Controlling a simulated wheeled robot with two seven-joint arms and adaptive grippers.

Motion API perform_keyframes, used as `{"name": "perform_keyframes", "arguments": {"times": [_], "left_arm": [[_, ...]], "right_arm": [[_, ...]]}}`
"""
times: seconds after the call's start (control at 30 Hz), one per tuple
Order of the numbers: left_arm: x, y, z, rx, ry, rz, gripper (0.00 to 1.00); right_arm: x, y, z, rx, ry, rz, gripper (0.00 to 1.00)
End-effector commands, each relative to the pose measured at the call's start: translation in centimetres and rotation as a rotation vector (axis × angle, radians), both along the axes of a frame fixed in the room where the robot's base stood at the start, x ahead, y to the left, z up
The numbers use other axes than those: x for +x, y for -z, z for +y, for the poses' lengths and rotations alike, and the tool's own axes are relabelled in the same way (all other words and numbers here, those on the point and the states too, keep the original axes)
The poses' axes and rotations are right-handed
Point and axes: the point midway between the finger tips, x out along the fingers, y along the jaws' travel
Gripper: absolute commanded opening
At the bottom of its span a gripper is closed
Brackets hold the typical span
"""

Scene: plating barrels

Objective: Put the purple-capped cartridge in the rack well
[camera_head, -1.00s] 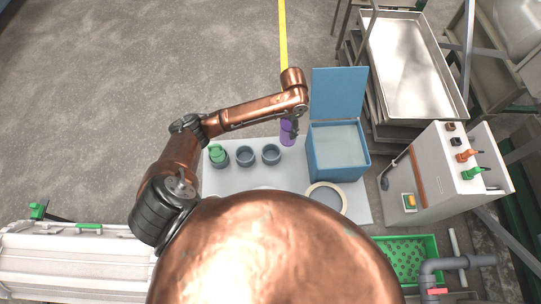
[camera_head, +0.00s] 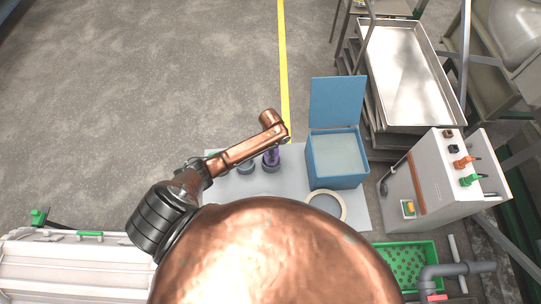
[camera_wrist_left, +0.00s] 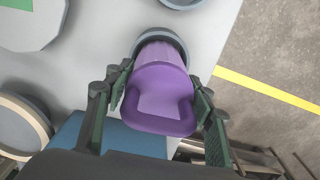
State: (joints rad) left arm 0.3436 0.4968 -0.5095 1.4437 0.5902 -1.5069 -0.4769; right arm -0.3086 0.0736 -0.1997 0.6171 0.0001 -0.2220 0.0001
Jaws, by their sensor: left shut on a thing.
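The purple-capped cartridge (camera_wrist_left: 160,95) is between the fingers of my left gripper (camera_wrist_left: 159,104), which is shut on it. In the head view the cartridge (camera_head: 271,155) looks upright at the rightmost rack well (camera_head: 271,167). In the left wrist view the dark ring of this well (camera_wrist_left: 163,36) shows around the cartridge's far end. I cannot tell how deep the cartridge sits in it. The middle well (camera_head: 246,168) is empty, partly under my left arm. The arm hides the leftmost well and its green-capped cartridge. My right gripper is not in view.
An open blue box (camera_head: 337,179) stands just right of the wells on the pale board (camera_head: 230,186). A pale-rimmed round dish (camera_head: 343,206) lies in front of it. A white cabinet (camera_head: 436,185) and a metal tray (camera_head: 408,70) are farther right.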

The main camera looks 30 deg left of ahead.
Motion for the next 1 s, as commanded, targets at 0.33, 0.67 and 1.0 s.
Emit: {"name": "perform_keyframes", "arguments": {"times": [0.33, 0.67, 1.0], "left_arm": [[0.0, 2.8, 0.0, 0.001, -0.001, -0.001, 0.15], [0.0, 3.2, 0.0, 0.000, -0.001, 0.000, 0.52], [0.0, 3.1, 0.0, -0.001, -0.001, 0.001, 0.67]], "right_arm": [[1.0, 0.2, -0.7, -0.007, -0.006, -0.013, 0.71], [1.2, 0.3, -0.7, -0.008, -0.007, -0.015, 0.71], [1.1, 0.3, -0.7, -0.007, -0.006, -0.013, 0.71]]}}
